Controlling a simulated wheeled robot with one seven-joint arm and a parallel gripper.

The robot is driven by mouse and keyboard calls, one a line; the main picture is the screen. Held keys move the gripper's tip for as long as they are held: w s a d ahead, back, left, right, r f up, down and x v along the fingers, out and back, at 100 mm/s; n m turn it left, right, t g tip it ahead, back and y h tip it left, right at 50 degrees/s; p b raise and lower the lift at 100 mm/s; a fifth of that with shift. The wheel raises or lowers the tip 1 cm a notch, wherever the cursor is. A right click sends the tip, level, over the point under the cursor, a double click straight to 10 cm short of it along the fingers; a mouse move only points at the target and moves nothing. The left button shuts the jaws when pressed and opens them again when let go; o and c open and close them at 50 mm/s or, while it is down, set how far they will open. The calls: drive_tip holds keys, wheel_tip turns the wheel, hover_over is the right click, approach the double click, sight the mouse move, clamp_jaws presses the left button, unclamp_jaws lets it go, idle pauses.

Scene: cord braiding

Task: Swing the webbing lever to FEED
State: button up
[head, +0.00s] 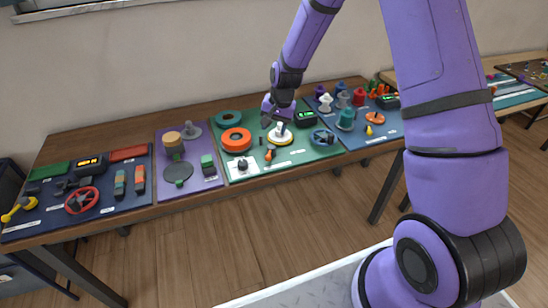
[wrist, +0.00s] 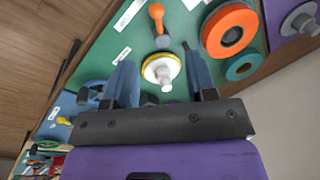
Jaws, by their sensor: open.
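A small lever with an orange handle (head: 268,155) lies on the green panel (head: 240,178); I take it for the webbing lever. It shows in the wrist view as an orange grip (wrist: 156,14) with a dark round end (wrist: 163,41). Small white labels, too small to read, lie near it. My gripper (head: 277,122) is above the green panel, over a white and yellow disc (head: 280,138). In the wrist view its two blue fingers (wrist: 157,62) are apart with nothing held between them. The lever is beyond the fingertips, not touching them.
The disc with its upright peg (wrist: 161,70) is close to my fingers. An orange ring (head: 236,139) and a teal ring (head: 228,117) stand left of it. Neighbouring panels hold several spools and knobs.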

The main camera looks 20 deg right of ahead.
sight(269, 156)
drive_tip(key=f, duration=0.4)
drive_tip(key=a+f, duration=0.1)
drive_tip(key=f, duration=0.4)
drive_tip(key=w+f, duration=0.1)
drive_tip(key=f, duration=0.3)
drive_tip(key=shift+w+a+f, duration=0.1)
drive_tip(key=shift+a+f, duration=0.1)
drive_tip(key=shift+a, duration=0.1)
drive_tip(key=shift+c, duration=0.4)
drive_tip(key=c, duration=0.8)
